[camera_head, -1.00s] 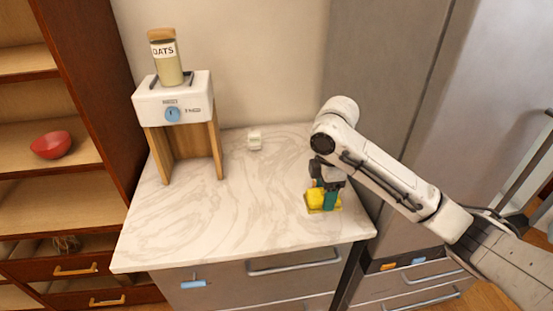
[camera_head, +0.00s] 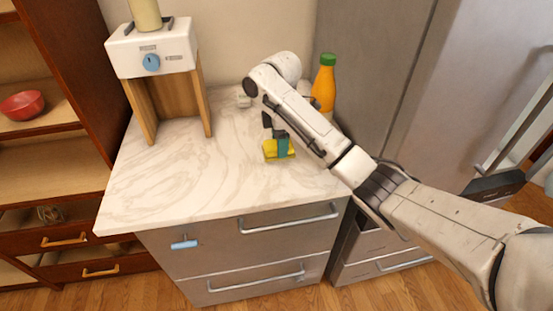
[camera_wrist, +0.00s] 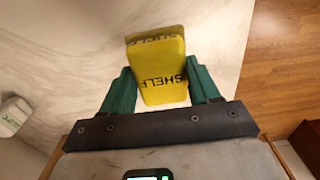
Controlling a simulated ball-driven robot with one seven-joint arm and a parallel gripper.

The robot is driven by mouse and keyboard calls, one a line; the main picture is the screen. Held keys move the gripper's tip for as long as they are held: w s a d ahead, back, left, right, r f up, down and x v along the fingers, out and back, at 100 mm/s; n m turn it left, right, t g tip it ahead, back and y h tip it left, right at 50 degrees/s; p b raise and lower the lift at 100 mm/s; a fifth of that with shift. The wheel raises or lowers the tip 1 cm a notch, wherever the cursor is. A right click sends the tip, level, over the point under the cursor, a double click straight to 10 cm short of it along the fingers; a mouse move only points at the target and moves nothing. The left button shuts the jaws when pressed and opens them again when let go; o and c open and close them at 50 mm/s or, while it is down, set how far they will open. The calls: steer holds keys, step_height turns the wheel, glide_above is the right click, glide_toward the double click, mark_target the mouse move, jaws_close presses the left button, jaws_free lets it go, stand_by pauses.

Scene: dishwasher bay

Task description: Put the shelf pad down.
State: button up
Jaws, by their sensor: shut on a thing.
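The shelf pad is a yellow block marked SHELF, seen in the wrist view (camera_wrist: 162,72) between the two green fingers of my gripper (camera_wrist: 163,90). My gripper is shut on it. In the head view the yellow pad (camera_head: 271,150) and my gripper (camera_head: 283,147) are over the right part of the marble counter (camera_head: 190,170). The fingers hide part of the pad there. I cannot tell whether the pad touches the counter.
An orange bottle with a green cap (camera_head: 324,88) stands behind my arm, at the back right. A white dispenser on wooden legs (camera_head: 152,50) stands at the back left. A small white box (camera_wrist: 14,116) is at the back. The counter's left and front are clear.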

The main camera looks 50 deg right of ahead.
steer(key=shift+w+f, duration=0.45)
steer(key=shift+f, duration=0.05)
steer(key=shift+w+f, duration=0.2)
steer(key=shift+f, duration=1.5)
steer(key=shift+f, duration=0.1)
steer(key=o, duration=0.9)
step_height(320, 180, up, 12)
steer(key=p, duration=0.3)
